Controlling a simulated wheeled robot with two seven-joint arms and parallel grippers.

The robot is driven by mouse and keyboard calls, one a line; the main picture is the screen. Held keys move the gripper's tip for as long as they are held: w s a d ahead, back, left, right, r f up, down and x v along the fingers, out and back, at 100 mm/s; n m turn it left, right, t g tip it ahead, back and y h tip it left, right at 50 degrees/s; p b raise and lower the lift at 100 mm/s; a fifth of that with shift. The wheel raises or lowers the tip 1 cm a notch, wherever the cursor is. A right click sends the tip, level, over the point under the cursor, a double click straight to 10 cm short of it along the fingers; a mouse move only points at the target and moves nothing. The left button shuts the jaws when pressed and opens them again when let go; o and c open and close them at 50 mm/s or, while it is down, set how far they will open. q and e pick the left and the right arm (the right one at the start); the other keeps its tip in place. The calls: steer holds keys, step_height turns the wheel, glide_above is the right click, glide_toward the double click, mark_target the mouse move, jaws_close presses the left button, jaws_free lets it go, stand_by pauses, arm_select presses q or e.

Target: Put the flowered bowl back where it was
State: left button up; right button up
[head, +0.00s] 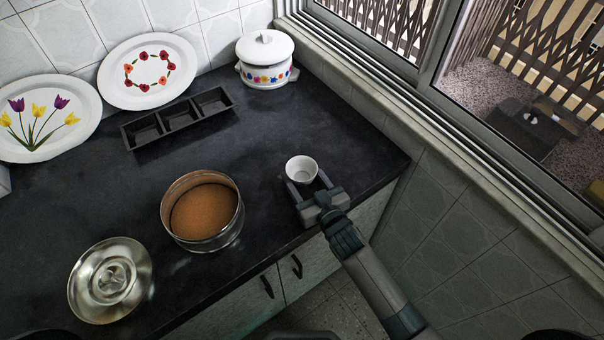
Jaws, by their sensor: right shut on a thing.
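A small white bowl (301,169) is at the right part of the dark counter, near its front edge. My right gripper (306,184) reaches in from the lower right and is shut on this bowl, with a finger at either side. No flowers can be made out on the part of the bowl that shows. I cannot tell whether the bowl touches the counter or is just above it. My left gripper is not in view.
A lidded flowered pot (266,62) stands at the back corner. A black three-part tray (180,121), a steel tin of brown powder (203,212) and its steel lid (110,281) are to the left. Two flowered plates (148,71) lean on the wall. Counter between tray and bowl is clear.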

steer(key=shift+f, duration=0.2)
steer(key=o, duration=1.1)
steer(key=shift+r, duration=0.25)
steer(key=shift+s+d+f, duration=0.1)
steer(key=shift+s+d, duration=0.05)
steer(key=shift+s, duration=0.1)
steer(key=b+v, duration=0.2)
steer(key=v, duration=0.8)
steer(key=shift+s+d, duration=0.25)
steer(key=shift+s, duration=0.4)
